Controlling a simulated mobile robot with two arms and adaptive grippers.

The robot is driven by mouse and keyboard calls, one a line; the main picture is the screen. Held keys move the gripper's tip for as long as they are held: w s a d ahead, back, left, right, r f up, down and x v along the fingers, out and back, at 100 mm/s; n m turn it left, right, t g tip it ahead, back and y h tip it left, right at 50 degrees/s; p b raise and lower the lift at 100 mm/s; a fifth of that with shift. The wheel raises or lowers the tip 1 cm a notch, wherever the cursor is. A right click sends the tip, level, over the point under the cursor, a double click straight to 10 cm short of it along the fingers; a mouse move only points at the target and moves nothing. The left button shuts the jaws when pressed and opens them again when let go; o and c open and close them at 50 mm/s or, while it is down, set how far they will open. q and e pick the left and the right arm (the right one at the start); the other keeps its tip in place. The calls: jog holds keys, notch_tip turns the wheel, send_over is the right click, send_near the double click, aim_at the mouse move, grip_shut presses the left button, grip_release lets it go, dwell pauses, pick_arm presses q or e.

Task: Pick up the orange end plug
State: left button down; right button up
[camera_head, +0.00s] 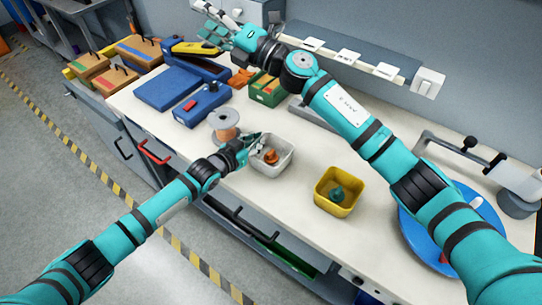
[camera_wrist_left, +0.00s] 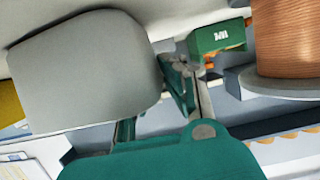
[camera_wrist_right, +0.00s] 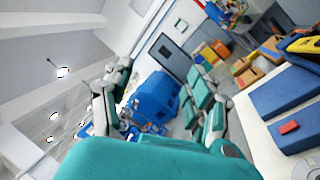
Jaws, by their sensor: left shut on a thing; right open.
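The orange end plug (camera_head: 271,157) lies inside a small light grey bin (camera_head: 284,166) on the workbench in the head view. My left gripper (camera_head: 256,143) is at this bin's left rim and is shut, seemingly on the bin's wall; the exact contact is hard to make out. In the left wrist view, the bin (camera_wrist_left: 85,70) looms large beside the fingers (camera_wrist_left: 190,85), and the plug is not visible there. My right gripper (camera_head: 213,32) is open and empty, raised over the far side of the bench. It also shows in the right wrist view (camera_wrist_right: 165,95).
A copper wire spool (camera_head: 224,124) stands just left of the grey bin. A yellow bin (camera_head: 350,188) with a green part (camera_head: 337,194) stands to its right. A blue round tray (camera_head: 409,222) is further right. Blue boxes, a green box (camera_head: 268,92) and a yellow tool (camera_head: 195,47) are behind.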

jog(key=s+a+f+n+g+h, duration=0.2)
jog(key=s+a+f+n+g, duration=0.25)
jog(key=f+n+g, duration=0.2)
jog(key=n+g+h, duration=0.3)
jog(key=n+h, duration=0.3)
jog(key=h, duration=0.9)
send_over(271, 152)
jog(key=f, duration=2.3)
jog(key=shift+s+d+f, duration=0.2)
jog(key=shift+f, duration=0.05)
jog(key=shift+w+a+f, duration=0.1)
jog(key=shift+f, duration=1.35)
jog(key=shift+w+a+f, duration=0.1)
jog(key=shift+f, duration=1.3)
jog(key=shift+d, duration=0.1)
jog(key=c, duration=0.8)
